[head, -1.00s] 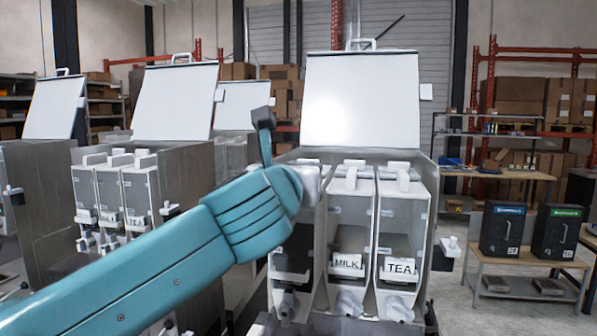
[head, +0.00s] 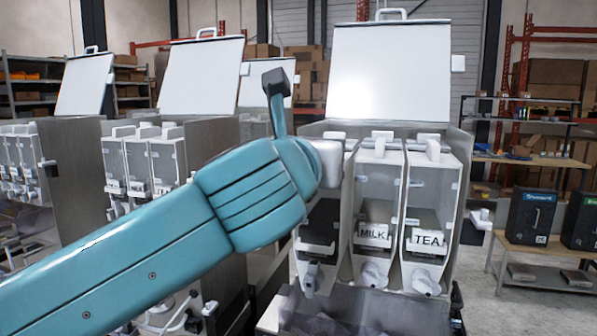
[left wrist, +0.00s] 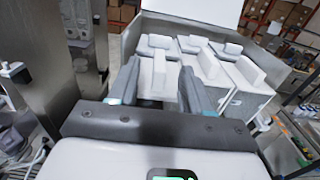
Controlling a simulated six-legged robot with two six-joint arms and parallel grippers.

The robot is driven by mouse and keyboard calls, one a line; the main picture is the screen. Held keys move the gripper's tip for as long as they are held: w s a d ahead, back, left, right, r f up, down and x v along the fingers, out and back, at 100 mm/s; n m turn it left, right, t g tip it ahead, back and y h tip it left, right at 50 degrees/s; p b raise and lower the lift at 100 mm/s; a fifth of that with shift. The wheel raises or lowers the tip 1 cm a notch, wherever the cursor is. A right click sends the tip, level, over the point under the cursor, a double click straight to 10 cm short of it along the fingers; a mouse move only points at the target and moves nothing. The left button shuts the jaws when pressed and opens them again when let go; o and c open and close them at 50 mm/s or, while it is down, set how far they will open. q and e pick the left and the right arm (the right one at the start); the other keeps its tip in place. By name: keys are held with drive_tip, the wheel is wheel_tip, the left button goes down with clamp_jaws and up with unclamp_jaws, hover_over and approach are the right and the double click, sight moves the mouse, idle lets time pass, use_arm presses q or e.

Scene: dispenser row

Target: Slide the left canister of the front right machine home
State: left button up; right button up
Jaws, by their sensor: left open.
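The front right machine (head: 457,200) has a raised white lid and three canisters side by side. Its left canister (head: 319,222) has a dark front and is partly hidden by my left arm at the top. The middle canister (head: 378,205) is labelled MILK and the right one (head: 428,200) TEA. In the left wrist view, my left gripper (left wrist: 159,68) is open. Its two fingers stand either side of the leftmost canister's raised white top (left wrist: 158,78); I cannot tell if they touch it. My right gripper is not in view.
More machines (head: 150,170) with open lids stand to the left. A low wooden table (head: 548,250) with dark boxes (head: 530,215) is at the right. Floor shows between it and the machine.

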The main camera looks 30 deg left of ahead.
use_arm(q)
drive_tip(key=b+v, duration=0.2)
drive_tip(key=v, duration=0.9)
drive_tip(key=shift+s, duration=0.15)
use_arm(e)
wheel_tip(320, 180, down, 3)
